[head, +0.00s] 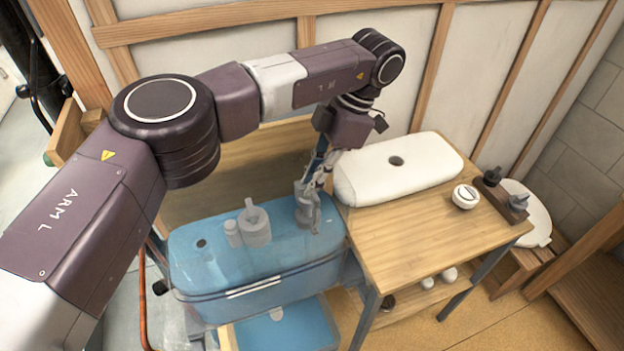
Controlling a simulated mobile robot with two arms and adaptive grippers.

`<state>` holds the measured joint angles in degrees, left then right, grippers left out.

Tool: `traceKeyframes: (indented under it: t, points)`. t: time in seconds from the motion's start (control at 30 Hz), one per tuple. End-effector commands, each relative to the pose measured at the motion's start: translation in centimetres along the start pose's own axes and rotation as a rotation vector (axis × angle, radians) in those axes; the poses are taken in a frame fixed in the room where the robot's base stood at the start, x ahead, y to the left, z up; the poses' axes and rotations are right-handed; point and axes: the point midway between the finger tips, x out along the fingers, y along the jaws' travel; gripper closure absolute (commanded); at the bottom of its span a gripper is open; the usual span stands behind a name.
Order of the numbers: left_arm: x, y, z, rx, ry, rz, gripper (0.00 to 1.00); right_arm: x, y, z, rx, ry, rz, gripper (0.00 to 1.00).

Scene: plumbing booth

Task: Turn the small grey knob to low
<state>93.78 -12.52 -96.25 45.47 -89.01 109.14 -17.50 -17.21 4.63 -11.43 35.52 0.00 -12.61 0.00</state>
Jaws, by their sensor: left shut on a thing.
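A blue tank-like box (195,262) stands at the left end of the wooden bench, with several grey fittings on its top. My left gripper (313,203) points down at the right end of the box top. It is shut on a small grey knob (303,216) there, and its fingers partly hide the knob. Any marks for low or high are too small to read. A larger grey fitting (256,230) and a short grey cylinder (233,236) stand apart to the left on the same top. My right gripper is out of view.
A white tank lid-like block (405,172) with a hole lies on the wooden table (400,245), right of the gripper. A white round part (465,196) and a dark tray (497,194) with small parts sit farther right. The table's front middle is clear.

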Motion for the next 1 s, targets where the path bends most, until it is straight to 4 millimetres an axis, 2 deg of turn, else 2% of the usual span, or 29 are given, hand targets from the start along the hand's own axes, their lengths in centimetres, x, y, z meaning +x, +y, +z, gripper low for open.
traceKeyframes:
  t: [0.33,0.9,0.93,1.0]
  points:
    - [-0.05,-0.06,0.01,0.133,-0.003,0.059,1.0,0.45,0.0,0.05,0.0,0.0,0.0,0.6]
    - [-0.09,-0.11,0.01,0.157,-0.003,0.068,1.0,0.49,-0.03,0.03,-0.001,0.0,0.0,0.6]
    - [-0.09,-0.11,0.01,0.156,-0.003,0.068,0.88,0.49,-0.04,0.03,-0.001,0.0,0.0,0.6]
    - [-0.08,-0.12,0.0,0.156,-0.003,0.068,0.83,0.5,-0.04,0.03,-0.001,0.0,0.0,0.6]
